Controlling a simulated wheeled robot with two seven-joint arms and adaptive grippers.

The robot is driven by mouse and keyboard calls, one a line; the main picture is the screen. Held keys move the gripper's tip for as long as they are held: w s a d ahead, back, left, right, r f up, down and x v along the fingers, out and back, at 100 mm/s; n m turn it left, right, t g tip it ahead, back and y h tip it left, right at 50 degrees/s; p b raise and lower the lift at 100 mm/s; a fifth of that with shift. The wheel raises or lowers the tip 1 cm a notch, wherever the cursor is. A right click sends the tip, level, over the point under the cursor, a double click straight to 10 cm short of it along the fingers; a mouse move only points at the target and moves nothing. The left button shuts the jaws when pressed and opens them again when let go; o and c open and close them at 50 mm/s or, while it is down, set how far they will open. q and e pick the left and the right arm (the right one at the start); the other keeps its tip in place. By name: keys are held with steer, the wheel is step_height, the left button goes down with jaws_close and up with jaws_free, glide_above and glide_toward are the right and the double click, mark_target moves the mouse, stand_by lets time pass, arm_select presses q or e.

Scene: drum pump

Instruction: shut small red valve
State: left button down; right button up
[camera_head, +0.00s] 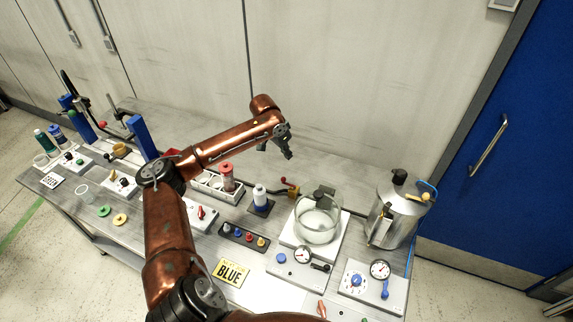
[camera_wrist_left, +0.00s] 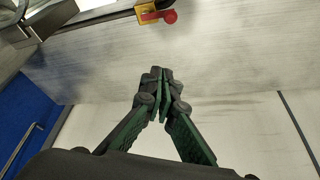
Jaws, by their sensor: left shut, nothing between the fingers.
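A small valve with a red handle (camera_head: 290,184) and a yellow-orange body stands on the bench, left of the glass bowl. It also shows at the top of the left wrist view, where its red handle (camera_wrist_left: 169,16) points right from the yellow body (camera_wrist_left: 147,9). My left gripper (camera_head: 288,154) is held above the back of the bench, apart from the valve. In the left wrist view its fingertips (camera_wrist_left: 160,75) are together with nothing between them. My right gripper is not in view.
A glass bowl (camera_head: 318,222) on a white stand and a metal tank (camera_head: 397,212) stand to the right. The bench behind the valve is clear.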

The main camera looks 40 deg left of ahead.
arm_select(q)
step_height(320, 180, down, 10)
steer(key=shift+s+f, duration=0.2)
steer(key=shift+s, duration=0.05)
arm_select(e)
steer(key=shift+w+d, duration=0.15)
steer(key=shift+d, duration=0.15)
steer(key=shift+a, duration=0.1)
